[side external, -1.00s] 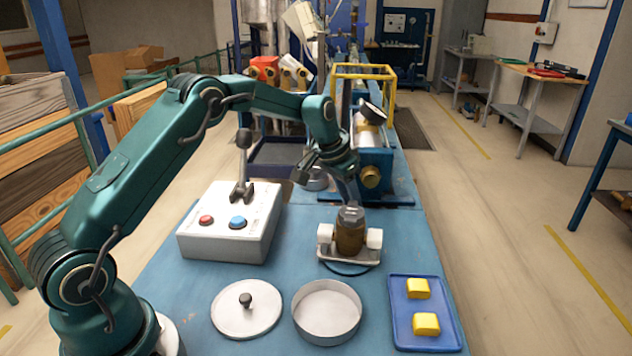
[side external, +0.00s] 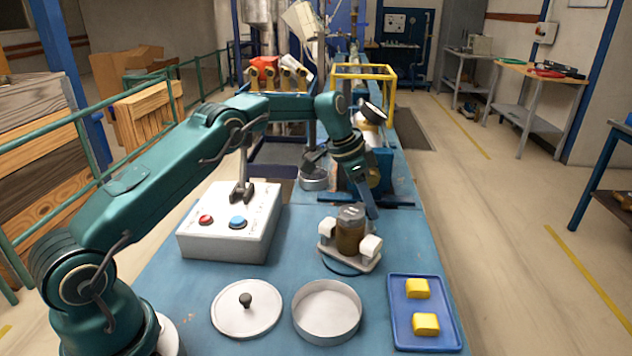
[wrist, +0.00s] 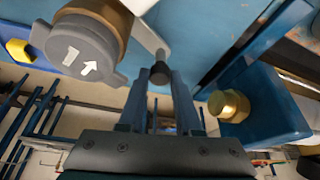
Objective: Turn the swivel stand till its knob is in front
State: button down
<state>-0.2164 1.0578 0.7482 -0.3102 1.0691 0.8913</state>
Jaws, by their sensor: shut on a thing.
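The swivel stand has a white base plate (side external: 348,262) with white blocks at its sides and a brown body (side external: 349,238) under a grey cap (side external: 351,213). It stands upright on the blue bench. In the wrist view the grey cap (wrist: 82,48) shows a raised mark and a white arrow. A dark knob (wrist: 160,74) on a pale arm of the stand is between my fingertips. My gripper (side external: 373,214) is shut on this knob, at the back right of the stand in the side view. The knob itself is hidden there.
A white control box (side external: 225,245) with a lever stands left of the stand. A lid (side external: 246,318), a round pan (side external: 327,335) and a blue tray (side external: 428,343) with yellow blocks lie in front. A blue machine with a brass fitting (wrist: 230,106) is close behind.

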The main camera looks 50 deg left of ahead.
jog(key=shift+d+m, duration=0.35)
jog(key=shift+m, duration=0.05)
jog(key=shift+w+d, duration=0.1)
dwell(0.4)
jog(key=c, duration=0.9)
grip_release()
jog(key=shift+v, duration=2.6)
